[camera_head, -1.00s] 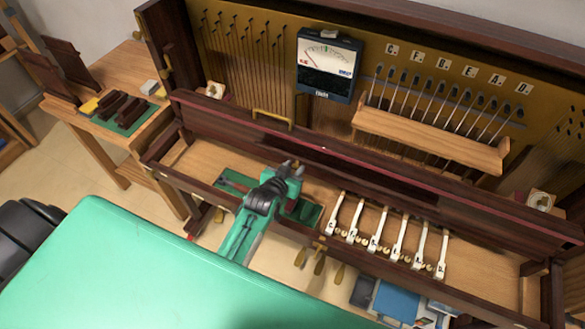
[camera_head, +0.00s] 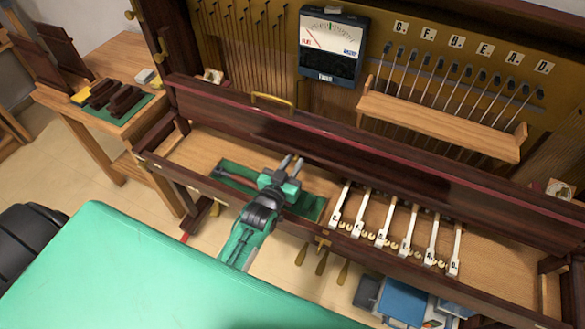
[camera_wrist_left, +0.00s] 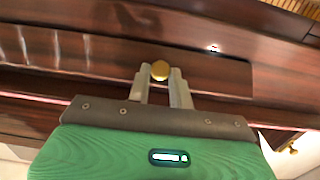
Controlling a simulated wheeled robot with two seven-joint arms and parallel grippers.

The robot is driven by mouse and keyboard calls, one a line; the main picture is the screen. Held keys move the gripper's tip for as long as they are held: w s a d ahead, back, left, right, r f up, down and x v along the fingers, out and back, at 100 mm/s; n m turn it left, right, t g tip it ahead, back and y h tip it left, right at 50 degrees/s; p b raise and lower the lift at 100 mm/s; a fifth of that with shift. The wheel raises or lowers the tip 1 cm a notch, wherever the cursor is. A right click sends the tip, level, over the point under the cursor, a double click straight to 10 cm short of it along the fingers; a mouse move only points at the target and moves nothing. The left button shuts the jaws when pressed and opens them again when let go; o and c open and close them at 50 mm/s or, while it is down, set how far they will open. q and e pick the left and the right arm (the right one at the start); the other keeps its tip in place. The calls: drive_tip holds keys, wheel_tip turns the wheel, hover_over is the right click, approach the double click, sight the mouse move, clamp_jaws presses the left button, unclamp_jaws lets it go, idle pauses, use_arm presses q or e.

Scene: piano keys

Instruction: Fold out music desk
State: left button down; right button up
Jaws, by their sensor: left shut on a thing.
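The long dark wooden board (camera_head: 400,170) stands behind the key tray in the head view. In the left wrist view, a narrower dark panel (camera_wrist_left: 215,75), which looks like the music desk, lies against the dark wood. A round brass knob (camera_wrist_left: 160,70) sits on this panel. My left gripper (camera_wrist_left: 160,88) is shut on the knob, with one finger on each side. In the head view my left gripper (camera_head: 292,164) reaches over the tray to the board's face; its body hides the knob there. The panel looks flush with the board. My right gripper is not in view.
White keys (camera_head: 411,228) stand in the tray to the right of my gripper. A green mat (camera_head: 235,178) lies beneath it. A wooden shelf (camera_head: 430,116), tools and a meter (camera_head: 331,48) are behind. A side table (camera_head: 75,60) stands at the left.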

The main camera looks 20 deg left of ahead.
use_arm(q)
drive_tip(key=shift+f+t+b, duration=0.5)
drive_tip(key=shift+t+b, duration=0.3)
drive_tip(key=shift+b, duration=0.4)
drive_tip(key=c, duration=1.3)
unclamp_jaws()
drive_tip(key=shift+o, duration=0.2)
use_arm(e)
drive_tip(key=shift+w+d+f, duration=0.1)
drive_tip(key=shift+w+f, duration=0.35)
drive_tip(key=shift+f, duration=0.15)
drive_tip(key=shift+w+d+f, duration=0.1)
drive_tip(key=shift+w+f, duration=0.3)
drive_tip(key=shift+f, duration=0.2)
use_arm(q)
drive_tip(key=shift+s, duration=0.15)
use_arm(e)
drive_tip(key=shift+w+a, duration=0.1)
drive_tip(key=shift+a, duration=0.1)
